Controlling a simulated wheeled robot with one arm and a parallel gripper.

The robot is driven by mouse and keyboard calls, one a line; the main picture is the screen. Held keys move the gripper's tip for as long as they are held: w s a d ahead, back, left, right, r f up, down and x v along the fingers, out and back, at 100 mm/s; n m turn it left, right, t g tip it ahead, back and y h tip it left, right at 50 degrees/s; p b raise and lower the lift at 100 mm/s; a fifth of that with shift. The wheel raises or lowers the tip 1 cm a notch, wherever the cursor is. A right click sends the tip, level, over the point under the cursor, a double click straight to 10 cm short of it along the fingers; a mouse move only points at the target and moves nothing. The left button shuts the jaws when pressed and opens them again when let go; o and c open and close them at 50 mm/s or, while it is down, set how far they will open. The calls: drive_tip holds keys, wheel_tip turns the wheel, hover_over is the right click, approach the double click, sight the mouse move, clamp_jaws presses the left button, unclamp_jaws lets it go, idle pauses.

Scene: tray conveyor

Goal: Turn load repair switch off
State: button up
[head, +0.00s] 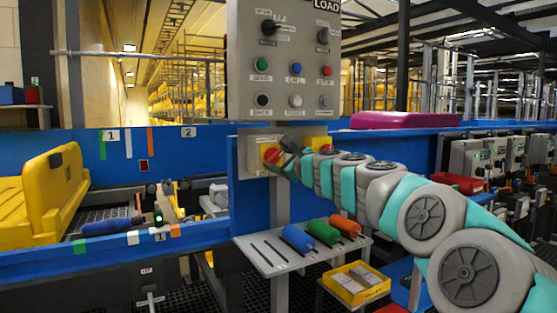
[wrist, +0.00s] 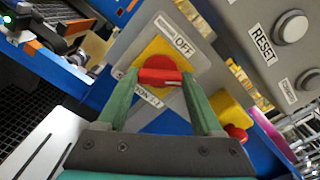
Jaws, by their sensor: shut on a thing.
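A red rotary switch (head: 271,154) sits on a yellow plate on a grey box, below the control panel. In the wrist view the red switch (wrist: 156,64) shows an OFF label (wrist: 184,46) at its upper right. An ON label (wrist: 146,95) is at its lower left, partly hidden. My gripper (head: 283,163) is at the switch. In the wrist view my gripper's green fingers (wrist: 160,78) are shut on the red handle, one at each end. The handle lies across between the fingers; which label it points to I cannot tell.
A second red switch on yellow (wrist: 236,131) is close on the right, partly behind my gripper in the head view. The control panel (head: 284,95) with knobs and buttons hangs just above. A shelf (head: 262,253) with blue, green and orange rolls is below. A yellow tray (head: 45,200) stands left.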

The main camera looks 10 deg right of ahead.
drive_tip(key=n+b, duration=0.1)
drive_tip(key=n, duration=0.2)
drive_tip(key=n+b, duration=0.1)
drive_tip(key=n, duration=0.2)
drive_tip(key=shift+a+f+b, duration=0.1)
drive_tip(key=shift+f+b, duration=0.1)
drive_tip(key=shift+b, duration=0.15)
drive_tip(key=shift+r+n+b, duration=0.1)
drive_tip(key=shift+n+b, duration=1)
drive_tip(key=shift+n, duration=1)
drive_tip(key=o, duration=1.4)
drive_tip(key=shift+c, duration=0.2)
drive_tip(key=shift+v, duration=0.85)
drive_tip(key=v, duration=0.6)
